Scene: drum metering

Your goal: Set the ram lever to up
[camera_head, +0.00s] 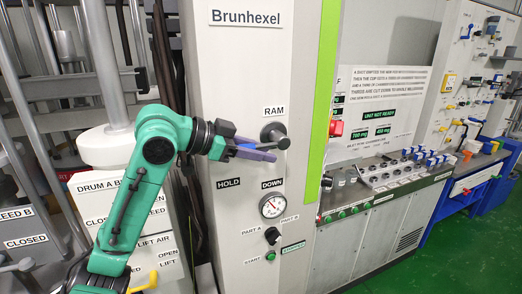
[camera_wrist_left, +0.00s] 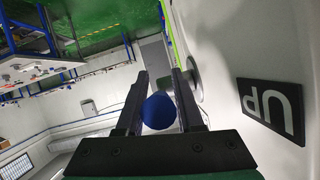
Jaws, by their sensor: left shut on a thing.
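The ram lever's dark round hub (camera_head: 273,132) is on the white Brunhexel panel, below the RAM sign. My left gripper (camera_head: 263,151) is at the lever, its fingers reaching right just below the hub. In the left wrist view a dark blue rounded knob (camera_wrist_left: 160,111) lies between the two black fingers, and the gripper is shut on it. The UP sign (camera_wrist_left: 269,108) shows beside the fingers in that view; in the head view I do not see it. The gripper hides much of the lever, so its exact angle is unclear. My right gripper is not in view.
Below are the HOLD sign (camera_head: 228,183), the DOWN sign (camera_head: 272,184), a round gauge (camera_head: 272,205) and a black knob (camera_head: 272,235). A green strip (camera_head: 320,85) edges the panel. A bench with several controls stands to the right. Grey pipes stand at the left.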

